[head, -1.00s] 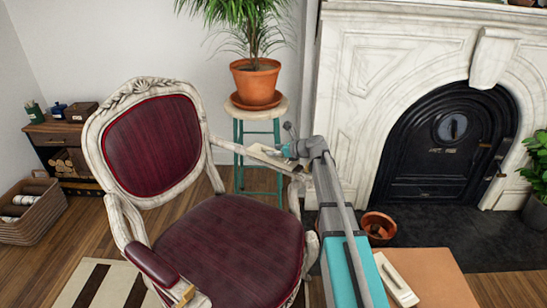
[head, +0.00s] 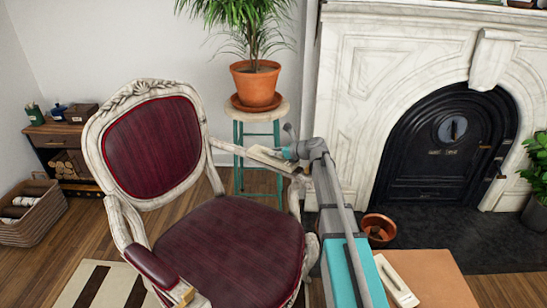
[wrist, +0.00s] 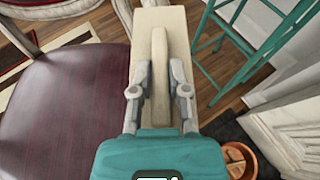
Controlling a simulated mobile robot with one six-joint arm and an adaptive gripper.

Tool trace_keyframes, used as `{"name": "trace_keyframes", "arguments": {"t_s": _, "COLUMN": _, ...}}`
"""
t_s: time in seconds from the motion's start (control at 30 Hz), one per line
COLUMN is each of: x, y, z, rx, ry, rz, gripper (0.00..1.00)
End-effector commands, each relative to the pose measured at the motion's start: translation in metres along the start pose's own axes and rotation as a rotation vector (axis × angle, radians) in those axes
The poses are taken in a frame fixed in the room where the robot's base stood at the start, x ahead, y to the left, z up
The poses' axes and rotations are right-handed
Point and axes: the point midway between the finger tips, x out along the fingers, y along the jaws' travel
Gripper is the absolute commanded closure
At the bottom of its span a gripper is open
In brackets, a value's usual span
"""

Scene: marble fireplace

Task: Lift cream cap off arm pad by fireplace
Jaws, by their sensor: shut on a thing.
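The cream cap (head: 268,157) is a flat, pale board with a raised bar along its top. It is at the chair's right arm (head: 228,146), by the fireplace. In the wrist view the cap (wrist: 146,35) fills the top middle, with its bar (wrist: 160,62) running lengthwise between my fingers. My gripper (head: 285,153) is shut on the bar; in the wrist view my gripper (wrist: 159,92) has one finger on each side of it. The arm pad under the cap is hidden. I cannot tell whether cap and pad touch.
A potted plant on a teal stool (head: 238,150) stands just behind the chair arm. The marble fireplace (head: 345,130) is to the right. A tan table (head: 440,280) holds another cream piece (head: 396,281). A terracotta pot (head: 379,228) sits on the hearth.

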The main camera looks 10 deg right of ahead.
Motion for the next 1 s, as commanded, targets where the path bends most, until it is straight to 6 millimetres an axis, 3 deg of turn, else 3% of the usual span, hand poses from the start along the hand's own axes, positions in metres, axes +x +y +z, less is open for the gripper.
{"name": "trace_keyframes", "arguments": {"t_s": 0.43, "x": -0.002, "y": 0.0, "z": 0.005, "rx": 0.0, "ry": 0.0, "rz": 0.0, "gripper": 1.0}}
{"name": "trace_keyframes", "arguments": {"t_s": 0.77, "x": -0.011, "y": 0.0, "z": 0.027, "rx": 0.0, "ry": 0.0, "rz": 0.001, "gripper": 1.0}}
{"name": "trace_keyframes", "arguments": {"t_s": 1.0, "x": -0.035, "y": 0.012, "z": 0.046, "rx": 0.0, "ry": 0.0, "rz": 0.001, "gripper": 1.0}}
